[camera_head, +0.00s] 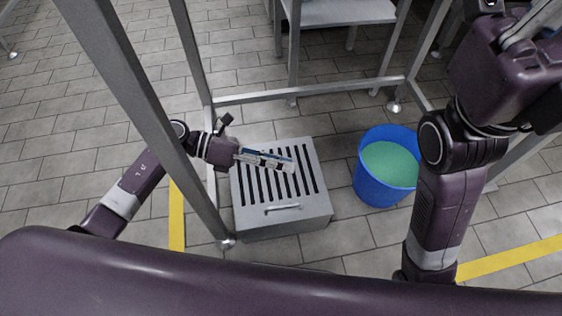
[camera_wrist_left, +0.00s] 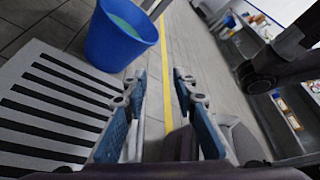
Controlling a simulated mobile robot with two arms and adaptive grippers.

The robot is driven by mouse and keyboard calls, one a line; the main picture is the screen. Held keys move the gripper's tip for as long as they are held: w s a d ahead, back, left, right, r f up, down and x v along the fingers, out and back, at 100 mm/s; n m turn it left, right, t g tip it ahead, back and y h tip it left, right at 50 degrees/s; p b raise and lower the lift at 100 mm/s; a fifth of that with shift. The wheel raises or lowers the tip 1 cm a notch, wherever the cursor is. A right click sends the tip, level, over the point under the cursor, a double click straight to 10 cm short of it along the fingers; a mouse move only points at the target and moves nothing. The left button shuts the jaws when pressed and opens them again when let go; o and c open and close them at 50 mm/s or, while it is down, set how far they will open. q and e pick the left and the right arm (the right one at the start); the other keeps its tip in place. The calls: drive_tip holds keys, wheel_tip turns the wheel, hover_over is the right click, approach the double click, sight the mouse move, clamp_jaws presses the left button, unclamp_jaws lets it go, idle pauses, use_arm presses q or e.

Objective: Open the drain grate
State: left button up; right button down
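The drain grate (camera_head: 302,187) is a grey slotted metal lid on a low box on the tiled floor, lying flat and closed. Its bar handle (camera_head: 283,208) is on the near side and nothing touches it. My left gripper (camera_head: 292,165) is above the far part of the grate, pointing right. In the left wrist view the gripper (camera_wrist_left: 158,80) has its two fingers apart with nothing between them, and the grate (camera_wrist_left: 50,105) shows at the left. My right arm is at the right of the head view; its fingers cannot be made out.
A blue bucket (camera_head: 369,184) with green liquid stands right of the grate; it also shows in the left wrist view (camera_wrist_left: 118,40). A metal frame with a post (camera_head: 150,110) and a crossbar (camera_head: 310,91) stands around the grate. Yellow floor lines (camera_head: 176,217) run on both sides.

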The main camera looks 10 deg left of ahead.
use_arm(q)
clamp_jaws()
unclamp_jaws()
idle(0.4)
drive_tip(key=v, duration=1.2)
drive_tip(key=shift+w, duration=0.1)
drive_tip(key=shift+c, duration=0.6)
